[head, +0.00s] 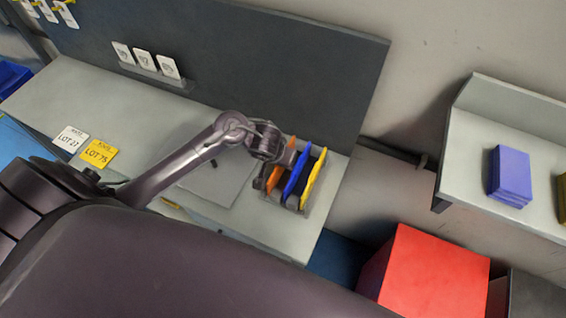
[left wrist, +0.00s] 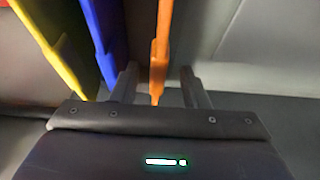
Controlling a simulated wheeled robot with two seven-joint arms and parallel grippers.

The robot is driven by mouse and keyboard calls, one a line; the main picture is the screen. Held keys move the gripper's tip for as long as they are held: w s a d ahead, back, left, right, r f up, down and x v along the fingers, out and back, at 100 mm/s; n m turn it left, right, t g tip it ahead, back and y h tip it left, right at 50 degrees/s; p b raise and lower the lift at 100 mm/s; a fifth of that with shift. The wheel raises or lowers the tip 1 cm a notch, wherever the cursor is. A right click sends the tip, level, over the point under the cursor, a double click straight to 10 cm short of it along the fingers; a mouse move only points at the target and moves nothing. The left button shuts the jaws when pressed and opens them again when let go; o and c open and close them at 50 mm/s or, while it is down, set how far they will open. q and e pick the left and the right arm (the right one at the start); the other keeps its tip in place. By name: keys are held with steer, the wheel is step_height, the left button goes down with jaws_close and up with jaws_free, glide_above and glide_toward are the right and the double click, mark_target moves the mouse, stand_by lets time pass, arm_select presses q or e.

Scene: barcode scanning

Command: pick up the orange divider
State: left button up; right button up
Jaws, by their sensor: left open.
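The orange divider (head: 282,172) stands in a dark rack (head: 264,184) on the grey worktop, left of a blue divider (head: 296,174) and a yellow divider (head: 314,178). My left gripper (head: 280,160) is at the rack, by the orange divider; its fingertips are hard to make out in the head view. In the left wrist view the orange divider (left wrist: 160,52) stands between the two open fingers of my left gripper (left wrist: 160,76), with gaps on both sides. The blue divider (left wrist: 104,40) is just outside one finger, with the yellow divider (left wrist: 48,48) beyond. My right gripper is not in view.
A grey back panel (head: 270,70) rises behind the worktop (head: 110,110). White cards (head: 145,60) stand along it. White (head: 70,138) and yellow (head: 98,153) lot labels lie at left. A red box (head: 430,275) and a shelf with a purple stack (head: 510,172) are at right.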

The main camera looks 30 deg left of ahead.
arm_select(q)
steer(key=x, duration=0.4)
steer(key=shift+w+f+b, duration=0.1)
steer(key=shift+f+b, duration=0.25)
steer(key=shift+w+f, duration=0.1)
steer(key=shift+f, duration=0.1)
steer(key=shift+d, duration=0.1)
jaws_close()
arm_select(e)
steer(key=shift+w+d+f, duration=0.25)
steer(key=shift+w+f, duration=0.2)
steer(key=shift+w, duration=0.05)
